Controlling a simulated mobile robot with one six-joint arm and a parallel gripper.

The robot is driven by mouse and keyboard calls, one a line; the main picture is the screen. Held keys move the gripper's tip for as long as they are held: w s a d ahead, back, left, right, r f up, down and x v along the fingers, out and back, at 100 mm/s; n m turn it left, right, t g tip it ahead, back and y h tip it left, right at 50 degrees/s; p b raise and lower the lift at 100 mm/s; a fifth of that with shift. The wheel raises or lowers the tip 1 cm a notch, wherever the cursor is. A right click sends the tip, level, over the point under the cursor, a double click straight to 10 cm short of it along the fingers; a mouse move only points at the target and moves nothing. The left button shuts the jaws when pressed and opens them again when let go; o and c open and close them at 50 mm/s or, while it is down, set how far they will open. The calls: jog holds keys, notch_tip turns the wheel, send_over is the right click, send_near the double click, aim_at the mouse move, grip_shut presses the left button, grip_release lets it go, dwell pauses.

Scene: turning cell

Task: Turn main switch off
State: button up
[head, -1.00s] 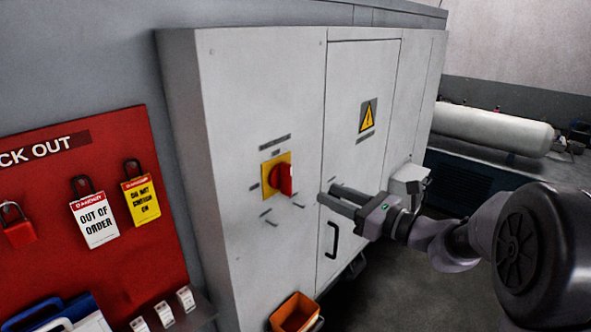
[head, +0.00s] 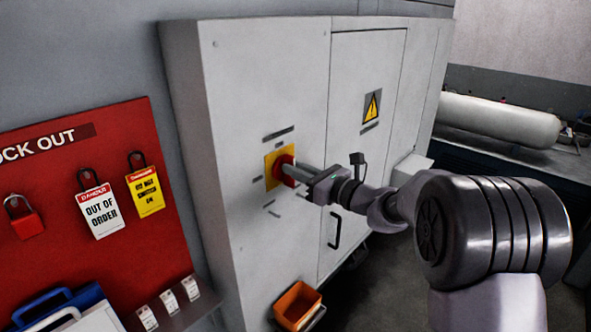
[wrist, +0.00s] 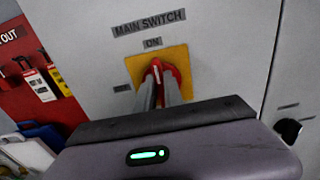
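The main switch is a red rotary knob (wrist: 155,72) on a yellow square plate (head: 269,182), on the front of a light grey cabinet. In the wrist view, labels above it read "MAIN SWITCH" and "ON" (wrist: 152,43). The knob's white mark points up toward "ON". My gripper (head: 287,172) is at the knob, coming from the right. In the wrist view its two fingers (wrist: 160,88) reach the knob, one on each side of the handle. The fingers hide part of the handle, and I cannot tell whether they press on it.
A red lockout board (head: 75,190) with padlocks and tags hangs at left. An orange bin (head: 297,304) stands low in front of the cabinet (head: 260,80). The cabinet door has a black handle (head: 335,230) below my arm. A white tank (head: 497,120) lies at right.

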grip_shut()
jog(key=shift+f+b, duration=0.1)
jog(key=shift+b, duration=0.25)
jog(key=n+b, duration=0.6)
jog(key=b, duration=0.3)
jog(key=f+n+b, duration=0.1)
jog(key=n+b, duration=0.5)
jog(key=b, duration=0.2)
jog(key=s+n+b, duration=0.1)
jog(key=n+b, duration=0.4)
jog(key=b, duration=0.4)
jog(key=shift+a+f+n+b, duration=0.2)
jog(key=shift+a+n+b, duration=0.15)
jog(key=shift+a+n, duration=0.05)
jog(key=o, duration=0.6)
grip_release()
jog(key=shift+r, duration=0.1)
